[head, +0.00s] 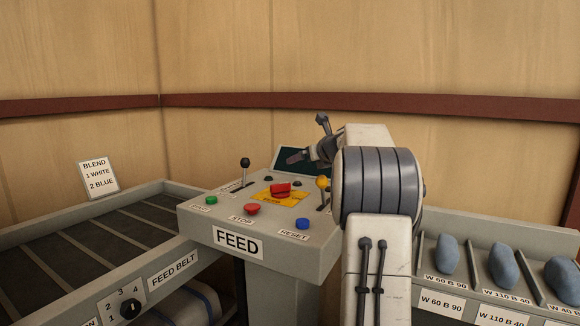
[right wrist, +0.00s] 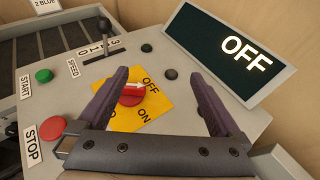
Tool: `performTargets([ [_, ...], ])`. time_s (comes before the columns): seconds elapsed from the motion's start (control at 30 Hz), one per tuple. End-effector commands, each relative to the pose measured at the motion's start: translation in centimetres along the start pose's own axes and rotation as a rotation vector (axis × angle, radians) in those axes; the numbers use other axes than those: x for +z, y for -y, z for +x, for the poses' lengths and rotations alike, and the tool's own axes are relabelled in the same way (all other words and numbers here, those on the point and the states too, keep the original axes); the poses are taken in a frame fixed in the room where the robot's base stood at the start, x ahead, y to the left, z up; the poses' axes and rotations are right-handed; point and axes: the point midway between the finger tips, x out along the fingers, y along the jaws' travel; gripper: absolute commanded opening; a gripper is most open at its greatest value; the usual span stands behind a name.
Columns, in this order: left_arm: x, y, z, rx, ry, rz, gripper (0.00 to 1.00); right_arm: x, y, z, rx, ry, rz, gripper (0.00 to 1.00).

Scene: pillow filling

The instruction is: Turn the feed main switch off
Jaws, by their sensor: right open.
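The feed main switch is a red rotary knob (head: 281,189) on a yellow plate (head: 264,197) on top of the FEED console (head: 205,222). In the right wrist view the red knob (right wrist: 130,94) carries a white pointer turned towards the word OFF on the yellow plate (right wrist: 158,113). The display (right wrist: 225,52) behind it reads OFF. My right gripper (head: 308,140) is open and empty above the console. In the right wrist view its two fingers (right wrist: 155,76) stand apart, with the knob beside the left finger. I cannot tell whether they touch. My left gripper is not in view.
A green START button (head: 211,200), a red STOP button (head: 252,209) and a blue RESET button (head: 302,223) line the console front. A black speed lever (head: 245,163) and a yellow-knobbed lever (head: 322,183) flank the switch. The feed belt (head: 90,240) lies left; blue-grey lumps (head: 503,266) lie right.

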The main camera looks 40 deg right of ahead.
Motion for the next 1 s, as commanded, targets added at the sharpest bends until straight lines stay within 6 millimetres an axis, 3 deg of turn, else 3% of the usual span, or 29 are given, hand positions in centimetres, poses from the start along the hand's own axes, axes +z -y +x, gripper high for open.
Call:
performTargets([
  [0.23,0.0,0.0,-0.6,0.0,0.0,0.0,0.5,0.8,2.0,-2.6,-0.002,0.0,0.0,1.0],
  [0.63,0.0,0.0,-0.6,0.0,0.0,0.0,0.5,0.9,2.1,-3.0,0.001,-0.001,-0.002,1.0],
  [0.7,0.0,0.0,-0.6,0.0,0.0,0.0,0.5,0.7,1.3,-2.8,0.013,-0.008,-0.022,1.0],
  [0.77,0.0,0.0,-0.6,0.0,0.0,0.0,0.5,0.3,-0.8,-2.3,0.045,-0.027,-0.074,1.0],
  [0.87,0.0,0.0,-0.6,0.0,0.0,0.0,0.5,-1.2,-7.4,-1.3,0.151,-0.081,-0.258,1.0],
  [0.97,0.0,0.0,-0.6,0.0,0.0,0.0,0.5,-4.6,-17.6,-1.4,0.333,-0.141,-0.577,1.0],
  [1.0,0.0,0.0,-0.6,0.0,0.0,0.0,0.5,-6.5,-22.1,-2.2,0.424,-0.156,-0.734,1.0],
])
